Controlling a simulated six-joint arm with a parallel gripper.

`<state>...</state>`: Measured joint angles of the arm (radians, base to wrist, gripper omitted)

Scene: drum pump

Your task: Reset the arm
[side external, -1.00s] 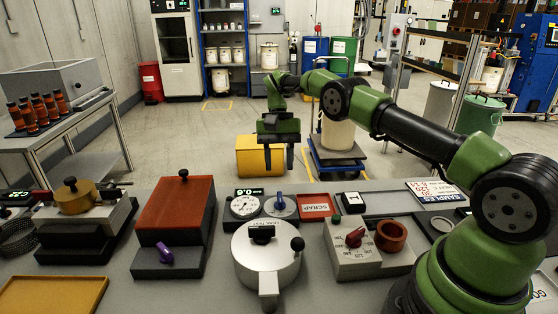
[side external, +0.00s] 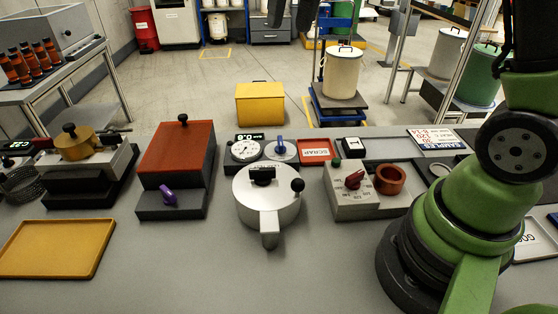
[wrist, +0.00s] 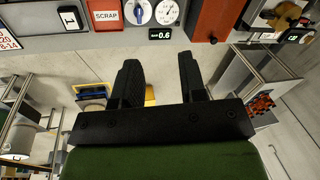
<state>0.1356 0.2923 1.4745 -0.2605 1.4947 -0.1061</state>
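My gripper (wrist: 161,72) is open and empty in the wrist view, its two black fingers spread apart over the floor beyond the bench edge. In the side view only its dark fingertips (side external: 292,14) show at the top edge, high above the bench. The rest of the gripper and the forearm are out of that frame. My arm rises steeply from its base at the right. Nothing touches the fingers.
The grey bench (side external: 190,270) holds a silver round-lidded device (side external: 268,200), a red-topped box (side external: 178,148), a knob box with a copper ring (side external: 391,179) and a yellow tray (side external: 55,250). A yellow bin (side external: 260,104) and drum cart (side external: 340,98) stand beyond. Air above the bench is clear.

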